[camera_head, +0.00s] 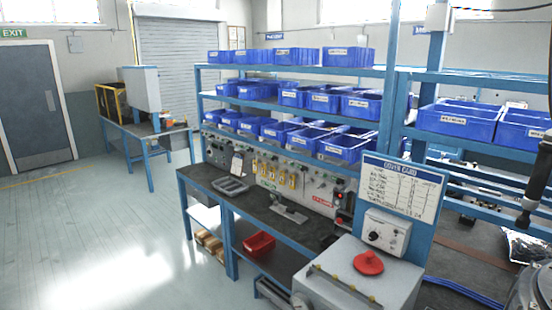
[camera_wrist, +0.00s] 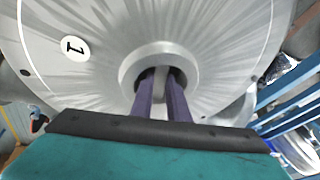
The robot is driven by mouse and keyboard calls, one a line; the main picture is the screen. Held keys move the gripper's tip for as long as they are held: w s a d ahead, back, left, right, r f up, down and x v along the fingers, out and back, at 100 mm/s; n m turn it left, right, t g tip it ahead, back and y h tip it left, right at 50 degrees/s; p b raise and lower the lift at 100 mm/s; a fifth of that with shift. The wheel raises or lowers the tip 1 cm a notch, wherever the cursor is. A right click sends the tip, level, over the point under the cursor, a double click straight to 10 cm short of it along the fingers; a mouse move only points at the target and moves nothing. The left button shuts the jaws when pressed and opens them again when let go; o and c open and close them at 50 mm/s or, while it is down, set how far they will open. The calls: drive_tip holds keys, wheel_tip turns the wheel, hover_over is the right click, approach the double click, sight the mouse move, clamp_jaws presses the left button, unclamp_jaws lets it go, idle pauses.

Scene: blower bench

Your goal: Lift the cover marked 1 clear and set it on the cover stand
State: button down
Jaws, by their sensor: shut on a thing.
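The cover marked 1 (camera_wrist: 225,40) is a large round silvery disc that fills most of the wrist view. Its white round label with the 1 (camera_wrist: 75,47) is at the left, appearing turned. A raised ring (camera_wrist: 126,72) stands at its middle. My gripper (camera_wrist: 161,78) reaches into this ring with two purple fingers close together, shut on a narrow part of the cover there. The fingertips are partly hidden inside the ring. In the head view I cannot make out the cover or my gripper, and I cannot identify the cover stand in either view.
A blue-framed bench (camera_head: 213,186) with shelves of blue bins (camera_head: 348,106) runs through the middle of the head view. A grey cabinet with a red knob (camera_head: 368,263) and a white card board (camera_head: 402,187) stand at the front right. The floor at left is open.

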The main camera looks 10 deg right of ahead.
drive_tip(key=shift+r+p, duration=0.4)
drive_tip(key=shift+r, duration=0.2)
idle(0.5)
drive_tip(key=shift+s+f, duration=0.1)
idle(0.7)
drive_tip(key=shift+s+a+t+h+b, duration=0.2)
drive_tip(key=shift+t+h+b, duration=0.4)
drive_tip(key=shift+t+b, duration=0.4)
idle(0.6)
drive_tip(key=shift+d+r+p, duration=0.1)
drive_tip(key=shift+r+p, duration=0.45)
drive_tip(key=shift+r, duration=0.15)
idle(1.0)
drive_tip(key=shift+w, duration=0.15)
idle(0.6)
drive_tip(key=shift+r+p, duration=1)
drive_tip(key=shift+r, duration=0.45)
idle(0.6)
